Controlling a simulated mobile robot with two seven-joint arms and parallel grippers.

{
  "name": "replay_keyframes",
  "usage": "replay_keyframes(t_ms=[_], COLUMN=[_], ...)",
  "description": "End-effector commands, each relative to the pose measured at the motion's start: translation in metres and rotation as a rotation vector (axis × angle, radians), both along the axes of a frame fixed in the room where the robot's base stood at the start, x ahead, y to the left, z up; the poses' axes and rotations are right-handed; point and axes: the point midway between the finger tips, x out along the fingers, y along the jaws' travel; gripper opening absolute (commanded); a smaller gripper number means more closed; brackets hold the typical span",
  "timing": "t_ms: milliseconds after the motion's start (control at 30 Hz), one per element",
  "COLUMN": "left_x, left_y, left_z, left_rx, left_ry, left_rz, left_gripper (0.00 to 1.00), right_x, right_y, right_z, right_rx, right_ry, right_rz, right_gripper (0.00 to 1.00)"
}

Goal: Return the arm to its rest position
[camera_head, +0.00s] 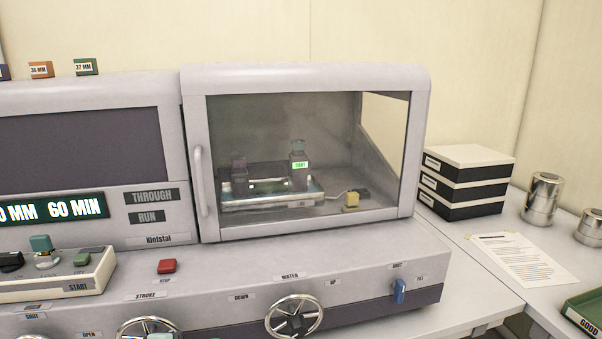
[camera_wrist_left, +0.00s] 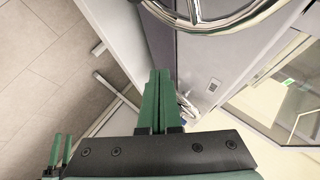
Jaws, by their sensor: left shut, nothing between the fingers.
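My left gripper (camera_wrist_left: 158,75) shows in the left wrist view, its two green fingers shut together with nothing between them. The fingers point at the grey machine's front, below a chrome handwheel (camera_wrist_left: 228,20) at the top of that view; I see no contact with the wheel. In the head view I cannot make out either gripper. Two thin green parts (camera_wrist_left: 61,152) at the lower left of the wrist view look like my right gripper's fingers, but their state is unclear.
The grey machine (camera_head: 75,272) carries a chamber with a closed glass door (camera_head: 300,130), a handwheel (camera_head: 294,317) and a blue switch (camera_head: 399,291) that juts out. Black-and-white boxes (camera_head: 465,180), metal cylinders (camera_head: 543,198) and a green tray (camera_head: 585,312) stand at right. Tiled floor (camera_wrist_left: 40,50) is clear.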

Motion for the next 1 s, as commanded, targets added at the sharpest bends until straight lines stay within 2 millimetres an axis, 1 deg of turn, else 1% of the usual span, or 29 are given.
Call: replay_keyframes(t_ms=[33, 167, 200, 267, 300, 367, 400, 467, 500, 567, 600, 700, 800, 900, 1000], left_x=[-0.008, -0.027, -0.035, -0.049, -0.060, -0.078, -0.091, -0.113, -0.128, -0.150, -0.164, -0.192, -0.208, -0.215, -0.215], left_y=[-0.008, -0.018, -0.019, -0.020, -0.021, -0.020, -0.018, -0.016, -0.014, -0.011, -0.009, -0.005, -0.002, -0.001, -0.001], left_z=[-0.023, -0.071, -0.086, -0.109, -0.125, -0.147, -0.162, -0.183, -0.196, -0.213, -0.223, -0.240, -0.249, -0.252, -0.253], left_rx=[-0.086, -0.291, -0.350, -0.433, -0.487, -0.562, -0.608, -0.671, -0.708, -0.754, -0.779, -0.824, -0.847, -0.857, -0.858], left_ry=[0.045, 0.134, 0.163, 0.207, 0.236, 0.279, 0.306, 0.345, 0.369, 0.398, 0.415, 0.446, 0.459, 0.464, 0.465], left_rz=[0.051, 0.209, 0.261, 0.345, 0.401, 0.490, 0.552, 0.643, 0.702, 0.783, 0.831, 0.926, 0.981, 1.001, 1.002], left_gripper=[0.00, 0.00, 0.00, 0.00, 0.00, 0.00, 0.00, 0.00, 0.00, 0.00, 0.00, 0.00, 0.00, 0.00, 0.00], right_x=[0.000, 0.000, -0.001, -0.001, -0.001, -0.001, -0.001, -0.001, -0.001, -0.001, -0.001, -0.001, -0.001, -0.002, -0.002], right_y=[0.000, 0.000, 0.000, 0.000, 0.000, 0.000, 0.000, 0.000, 0.000, 0.000, 0.000, 0.000, 0.000, 0.000, 0.000], right_z=[0.000, 0.000, 0.000, -0.001, -0.001, -0.001, -0.001, -0.001, -0.001, -0.001, -0.001, -0.001, -0.001, -0.001, -0.001], right_rx=[0.000, 0.000, 0.000, 0.000, 0.000, -0.001, -0.001, -0.001, -0.001, -0.001, -0.001, -0.001, -0.001, -0.001, -0.001], right_ry=[0.000, 0.001, 0.001, 0.002, 0.002, 0.003, 0.003, 0.003, 0.003, 0.003, 0.003, 0.003, 0.003, 0.004, 0.004], right_rz=[0.000, 0.000, 0.000, 0.000, 0.000, 0.000, 0.000, 0.000, 0.000, 0.000, 0.000, 0.000, 0.000, 0.000, 0.000], right_gripper=[0.50, 0.50, 0.50, 0.50, 0.50, 0.50, 0.50, 0.50, 0.50, 0.50, 0.50, 0.50, 0.50, 0.50, 0.50])
